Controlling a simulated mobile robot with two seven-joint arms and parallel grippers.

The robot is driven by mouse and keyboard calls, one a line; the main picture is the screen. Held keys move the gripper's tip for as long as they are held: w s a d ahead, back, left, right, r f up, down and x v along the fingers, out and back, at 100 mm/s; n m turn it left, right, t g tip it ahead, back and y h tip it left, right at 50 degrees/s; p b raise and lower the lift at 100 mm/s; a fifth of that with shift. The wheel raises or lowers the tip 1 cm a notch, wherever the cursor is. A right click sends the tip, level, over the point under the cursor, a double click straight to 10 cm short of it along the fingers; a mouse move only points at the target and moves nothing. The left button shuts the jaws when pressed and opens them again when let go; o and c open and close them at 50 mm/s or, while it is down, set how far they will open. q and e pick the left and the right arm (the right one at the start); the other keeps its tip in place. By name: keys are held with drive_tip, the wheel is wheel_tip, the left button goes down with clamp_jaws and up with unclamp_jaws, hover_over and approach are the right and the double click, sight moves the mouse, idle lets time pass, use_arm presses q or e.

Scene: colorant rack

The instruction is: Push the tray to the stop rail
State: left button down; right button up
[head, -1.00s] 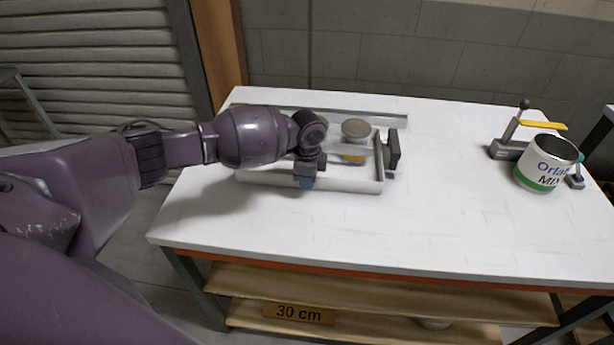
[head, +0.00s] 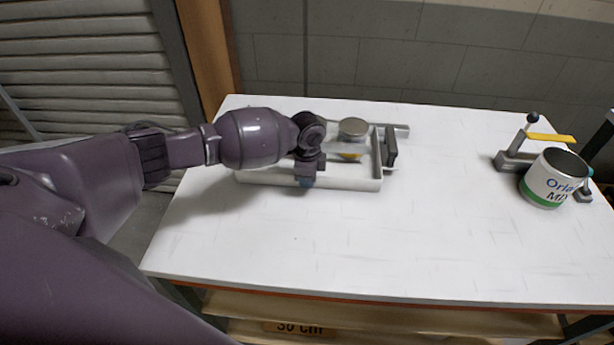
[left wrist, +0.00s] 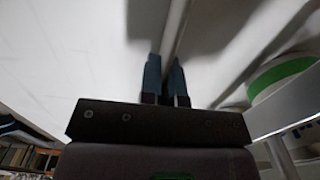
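The white tray (head: 345,184) sits on the table near its back left, holding a grey-lidded can (head: 352,128) with a yellow band. The grey stop rail (head: 398,128) runs along the back of the table, partly hidden by my arm. The tray's back edge is close to the rail; I cannot tell if they touch. My left gripper (head: 306,182) is at the tray's front wall. In the left wrist view its blue fingers (left wrist: 166,78) stand close together with the thin wall (left wrist: 175,25) running between them. My right gripper is out of view.
A dark upright plate (head: 391,146) stands at the tray's right end. A lever clamp (head: 513,160) and an open white can with a green band (head: 553,180) stand at the table's right. The table's middle and front are clear. A green-banded white object (left wrist: 285,72) shows in the left wrist view.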

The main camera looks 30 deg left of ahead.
use_arm(q)
drive_tip(key=shift+w+a, duration=0.15)
drive_tip(key=shift+w, duration=0.05)
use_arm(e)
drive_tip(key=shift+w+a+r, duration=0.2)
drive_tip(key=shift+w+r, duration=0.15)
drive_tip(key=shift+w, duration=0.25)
use_arm(q)
drive_tip(key=c, duration=1.2)
unclamp_jaws()
drive_tip(key=shift+c, duration=0.2)
wheel_tip(320, 180, up, 11)
drive_tip(key=p, duration=0.1)
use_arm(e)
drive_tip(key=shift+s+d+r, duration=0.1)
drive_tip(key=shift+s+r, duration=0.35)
use_arm(q)
drive_tip(key=shift+f, duration=0.1)
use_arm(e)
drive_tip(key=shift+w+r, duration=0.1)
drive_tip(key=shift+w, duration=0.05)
